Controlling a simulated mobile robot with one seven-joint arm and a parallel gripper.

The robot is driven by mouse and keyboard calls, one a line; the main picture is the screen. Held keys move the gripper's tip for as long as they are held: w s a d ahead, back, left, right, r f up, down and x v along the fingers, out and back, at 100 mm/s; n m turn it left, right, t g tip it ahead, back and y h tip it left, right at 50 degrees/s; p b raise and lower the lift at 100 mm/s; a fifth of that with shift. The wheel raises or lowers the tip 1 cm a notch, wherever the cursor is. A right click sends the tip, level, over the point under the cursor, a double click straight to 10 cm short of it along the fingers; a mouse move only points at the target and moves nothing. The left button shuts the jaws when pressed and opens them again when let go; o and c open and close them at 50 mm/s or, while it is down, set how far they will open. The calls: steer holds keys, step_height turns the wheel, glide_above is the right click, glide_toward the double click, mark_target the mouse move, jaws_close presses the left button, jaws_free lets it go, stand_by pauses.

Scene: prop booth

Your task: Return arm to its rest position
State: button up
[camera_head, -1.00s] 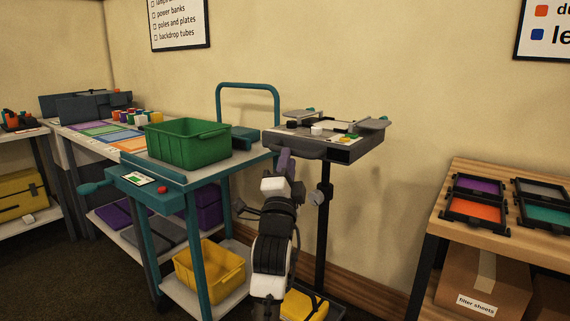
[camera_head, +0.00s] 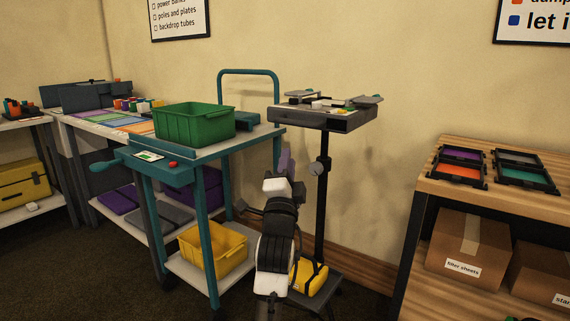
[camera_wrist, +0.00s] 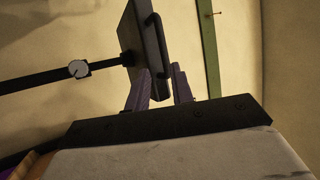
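My gripper (camera_head: 285,163) is at the end of my raised arm in the head view, pointing up, left of the black stand pole and below the stand's tray. In the wrist view my gripper (camera_wrist: 161,85) shows two purple fingers standing apart with a gap between them. Nothing is held between them. The dark edge and handle of the stand's tray (camera_wrist: 147,40) show beyond the fingertips, apart from them as far as I can tell. In the head view the tray (camera_head: 325,119) carries several small items.
A teal cart (camera_head: 209,153) with a green crate (camera_head: 194,126) stands close to my arm's left; its lower shelf holds a yellow bin (camera_head: 212,252). A yellow bag (camera_head: 309,277) lies by the stand's base. A wooden shelf unit (camera_head: 500,198) stands at right. Dark floor shows between stand and shelf.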

steer(key=shift+s+f, duration=0.2)
steer(key=shift+s, duration=0.15)
